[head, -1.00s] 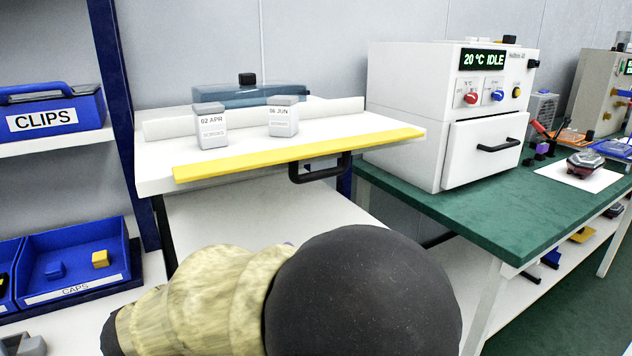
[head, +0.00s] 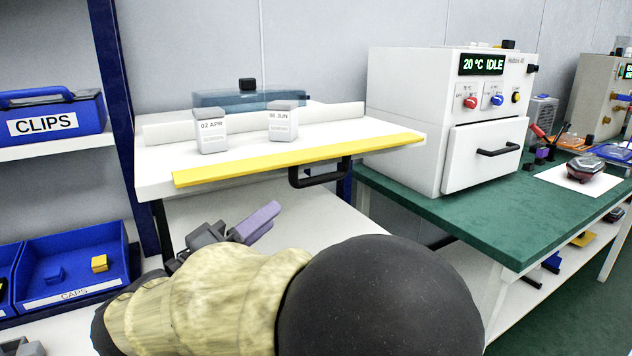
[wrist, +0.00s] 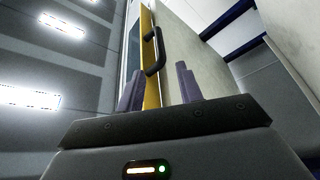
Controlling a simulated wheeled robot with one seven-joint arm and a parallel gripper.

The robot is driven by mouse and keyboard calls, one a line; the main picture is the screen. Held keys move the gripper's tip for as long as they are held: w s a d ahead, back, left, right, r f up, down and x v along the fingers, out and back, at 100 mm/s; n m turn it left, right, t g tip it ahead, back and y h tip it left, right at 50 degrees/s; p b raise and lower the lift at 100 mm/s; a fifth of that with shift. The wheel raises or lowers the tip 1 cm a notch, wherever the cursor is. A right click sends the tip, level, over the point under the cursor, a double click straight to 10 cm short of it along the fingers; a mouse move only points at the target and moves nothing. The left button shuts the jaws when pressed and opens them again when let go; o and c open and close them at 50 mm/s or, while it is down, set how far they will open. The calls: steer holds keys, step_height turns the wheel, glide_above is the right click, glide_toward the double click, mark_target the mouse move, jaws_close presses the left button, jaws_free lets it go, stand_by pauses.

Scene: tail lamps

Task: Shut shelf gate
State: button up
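The shelf gate appears to be the white panel with a yellow front strip (head: 300,159), lying roughly level. Its black bar handle (head: 321,177) hangs under the strip, right of centre. My gripper (head: 256,222) is below and left of the handle, apart from it, with its purple fingers pointing up and right. In the wrist view the two purple fingertips (wrist: 158,82) are apart with nothing between them. The black handle (wrist: 155,55) and yellow strip (wrist: 149,85) show beyond the fingers.
Two small white boxes, "02 APR" (head: 211,133) and "06 JUN" (head: 283,122), stand on the panel. A translucent blue case (head: 225,98) is behind them. A white oven-like machine (head: 420,130) stands right on a green bench (head: 450,215). Left is a blue shelf post (head: 122,120).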

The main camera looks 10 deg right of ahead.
mark_target(316, 180)
steer(key=x, duration=1.2)
steer(key=shift+w+d+r+b, duration=0.1)
steer(key=shift+w+d+b, duration=0.1)
steer(key=shift+b, duration=0.2)
steer(key=shift+c, duration=0.3)
jaws_close()
